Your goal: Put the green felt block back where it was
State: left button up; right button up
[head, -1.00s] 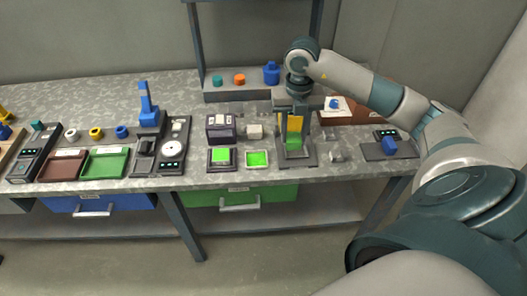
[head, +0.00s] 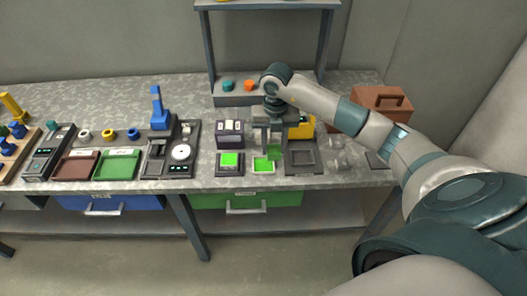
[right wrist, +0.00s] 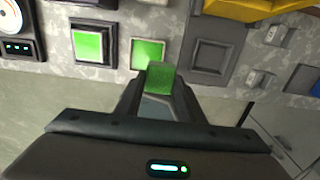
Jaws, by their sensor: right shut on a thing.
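My right gripper (head: 268,145) is shut on the green felt block (head: 276,153) and holds it over the bench, close to the pale-rimmed green square (head: 263,166). In the right wrist view the block (right wrist: 161,78) sits between the fingertips, just below the pale-rimmed green square (right wrist: 148,53). I cannot tell how high the block is above the bench. A dark-rimmed green square (head: 229,160) lies to the left. An empty dark square frame (head: 303,169) lies to the right. My left gripper is not in view.
A dark box with pale tops (head: 230,133) stands behind the squares. A yellow part (head: 307,126) is behind my gripper. A brown case (head: 381,103) stands at the back right. A gauge unit (head: 181,152) is to the left. The bench's front edge is close.

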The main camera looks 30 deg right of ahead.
jog(key=w+a+f, duration=0.1)
jog(key=w+a+f+p, duration=0.1)
jog(key=shift+w, duration=0.4)
jog(key=shift+f, duration=0.1)
notch_tip(320, 180, down, 3)
jog(key=shift+f+p, duration=0.15)
jog(key=shift+p, duration=0.75)
jog(key=shift+f, duration=0.3)
jog(key=shift+f, duration=0.1)
jog(key=o, duration=0.9)
jog(key=shift+o, duration=0.2)
